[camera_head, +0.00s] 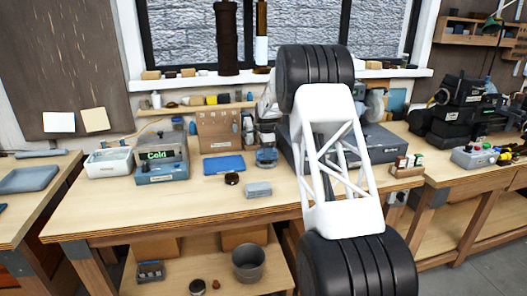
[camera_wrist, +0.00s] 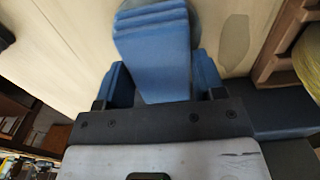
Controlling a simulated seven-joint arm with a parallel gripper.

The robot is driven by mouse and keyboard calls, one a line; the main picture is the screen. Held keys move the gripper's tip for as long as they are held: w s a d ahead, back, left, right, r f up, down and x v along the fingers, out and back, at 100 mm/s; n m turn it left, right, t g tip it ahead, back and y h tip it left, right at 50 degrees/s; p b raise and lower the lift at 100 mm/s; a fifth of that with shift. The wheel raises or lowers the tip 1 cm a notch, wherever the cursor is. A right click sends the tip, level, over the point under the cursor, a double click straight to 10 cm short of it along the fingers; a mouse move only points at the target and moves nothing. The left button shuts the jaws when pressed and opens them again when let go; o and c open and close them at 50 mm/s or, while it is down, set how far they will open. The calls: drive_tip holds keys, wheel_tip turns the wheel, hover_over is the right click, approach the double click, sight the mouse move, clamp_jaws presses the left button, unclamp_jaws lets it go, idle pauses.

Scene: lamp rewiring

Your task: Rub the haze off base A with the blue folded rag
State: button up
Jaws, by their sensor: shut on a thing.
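The blue folded rag (camera_wrist: 155,45) is in my gripper (camera_wrist: 160,82) in the wrist view, standing out between the two fingers. The gripper is shut on it. A grey round edge (camera_wrist: 203,18) shows beyond the rag at the top of the wrist view. It may be base A, but the rag hides most of it, and I cannot tell whether they touch. No label or haze on it can be made out.
The wooden bench (camera_head: 150,215) holds a blue flat pad (camera_head: 224,165), a dark round puck (camera_head: 232,179), a small grey block (camera_head: 258,190) and a white tray (camera_head: 108,161). A small wooden rack (camera_head: 407,170) stands to the right. The bench's front left is clear.

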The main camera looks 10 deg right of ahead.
drive_tip(key=shift+d, duration=1)
drive_tip(key=shift+a, duration=2.15)
drive_tip(key=shift+r, duration=4.1)
drive_tip(key=shift+s+r, duration=0.1)
drive_tip(key=s+r, duration=0.4)
drive_tip(key=s, duration=0.1)
drive_tip(key=shift+s+r, duration=0.4)
